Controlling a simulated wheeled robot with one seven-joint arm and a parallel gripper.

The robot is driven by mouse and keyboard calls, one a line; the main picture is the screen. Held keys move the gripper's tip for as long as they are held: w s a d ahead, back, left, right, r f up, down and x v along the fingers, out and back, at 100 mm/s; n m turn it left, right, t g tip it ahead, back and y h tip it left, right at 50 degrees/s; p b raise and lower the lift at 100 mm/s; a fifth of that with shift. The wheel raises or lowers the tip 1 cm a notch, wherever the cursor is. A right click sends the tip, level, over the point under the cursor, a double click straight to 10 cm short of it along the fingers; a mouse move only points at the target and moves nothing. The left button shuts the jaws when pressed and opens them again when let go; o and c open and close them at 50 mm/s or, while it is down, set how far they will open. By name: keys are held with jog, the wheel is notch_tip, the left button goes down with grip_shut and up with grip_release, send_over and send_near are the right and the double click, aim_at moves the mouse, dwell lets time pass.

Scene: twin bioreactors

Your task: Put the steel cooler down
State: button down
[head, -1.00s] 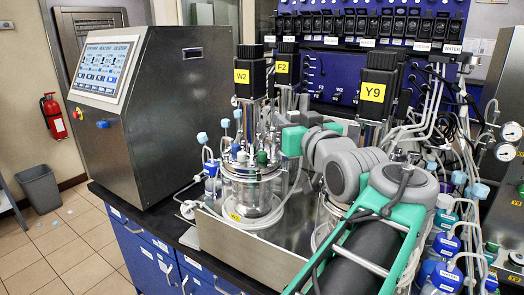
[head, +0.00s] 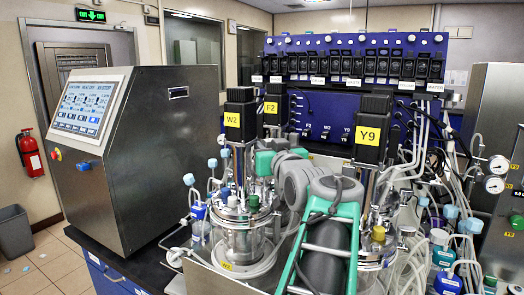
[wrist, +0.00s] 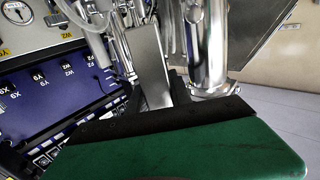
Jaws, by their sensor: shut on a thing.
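In the wrist view, an upright, shiny steel cylinder with a wider collar at its lower end, which looks like the steel cooler (wrist: 208,45), stands close in front of my gripper (wrist: 175,78). My gripper is shut on it; the contact itself is partly hidden by the dark edge and green housing in the foreground. In the head view my grey and green arm reaches in between the two reactors and hides the gripper and the cooler. The left glass reactor (head: 240,235) carries the W2 motor (head: 240,118). The Y9 motor (head: 370,130) stands over the right reactor (head: 378,245).
A steel control cabinet (head: 150,150) with a screen stands at the left. A blue pump panel (head: 330,110) rises behind the reactors. Hoses, gauges (head: 497,165) and bottles (head: 447,282) crowd the right. A little black bench top (head: 140,262) is bare beside the cabinet.

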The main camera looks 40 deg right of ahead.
jog(key=w+f, duration=0.1)
jog(key=w+d+f+p, duration=0.1)
jog(key=w+f+p, duration=0.1)
jog(key=shift+w+d+f, duration=0.1)
jog(key=shift+d+f, duration=0.3)
jog(key=shift+w+d, duration=0.1)
jog(key=shift+f+b, duration=0.4)
jog(key=shift+b, duration=0.45)
jog(key=c, duration=1.5)
grip_release()
jog(key=shift+o, duration=0.2)
jog(key=shift+r, duration=0.1)
